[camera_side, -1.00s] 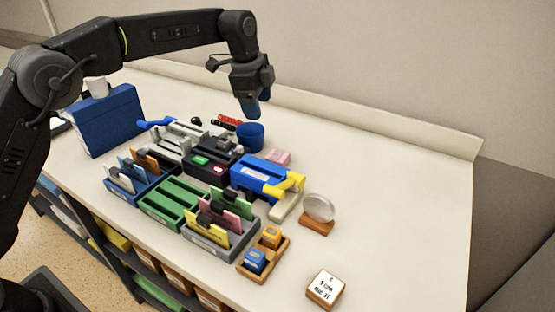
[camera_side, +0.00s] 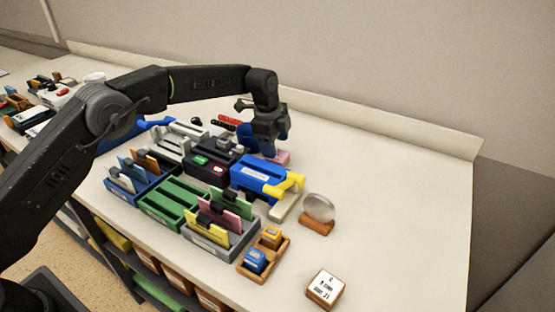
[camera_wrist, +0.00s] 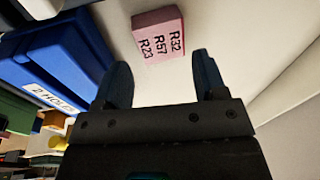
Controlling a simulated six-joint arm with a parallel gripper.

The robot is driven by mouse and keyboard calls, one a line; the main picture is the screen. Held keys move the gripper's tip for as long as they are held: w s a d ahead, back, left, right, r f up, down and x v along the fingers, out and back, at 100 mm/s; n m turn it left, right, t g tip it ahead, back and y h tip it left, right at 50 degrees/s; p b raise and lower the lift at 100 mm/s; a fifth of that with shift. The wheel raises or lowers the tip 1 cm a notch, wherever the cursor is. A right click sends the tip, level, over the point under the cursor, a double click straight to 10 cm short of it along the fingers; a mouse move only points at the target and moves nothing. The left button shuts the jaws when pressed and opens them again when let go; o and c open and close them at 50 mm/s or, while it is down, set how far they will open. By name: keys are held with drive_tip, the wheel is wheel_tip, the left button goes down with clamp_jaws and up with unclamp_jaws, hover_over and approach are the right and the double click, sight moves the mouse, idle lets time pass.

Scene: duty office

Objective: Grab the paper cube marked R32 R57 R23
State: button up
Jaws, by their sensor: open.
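The pink paper cube (camera_wrist: 158,34) marked R32 R57 R23 lies on the table in the wrist view, ahead of and above the gap between my fingertips. In the side view the pink paper cube (camera_side: 283,157) is partly hidden behind my gripper and beside the blue holder. My gripper (camera_wrist: 160,72) is open and empty, pointing down, with both dark fingers apart and the cube beyond their tips. In the side view my gripper (camera_side: 262,150) is low over the table by the cube; its fingertips are partly hidden.
A blue holder (camera_wrist: 50,50) with a white label stands close left of the cube in the wrist view; it also shows in the side view (camera_side: 258,180) with yellow parts. A round silver disc on a wooden base (camera_side: 319,208) stands to the right.

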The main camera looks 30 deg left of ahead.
sight(278, 159)
drive_tip(key=f, duration=0.4)
drive_tip(key=shift+w+d+f, duration=0.1)
drive_tip(key=shift+w+f, duration=0.3)
drive_tip(key=c, duration=0.6)
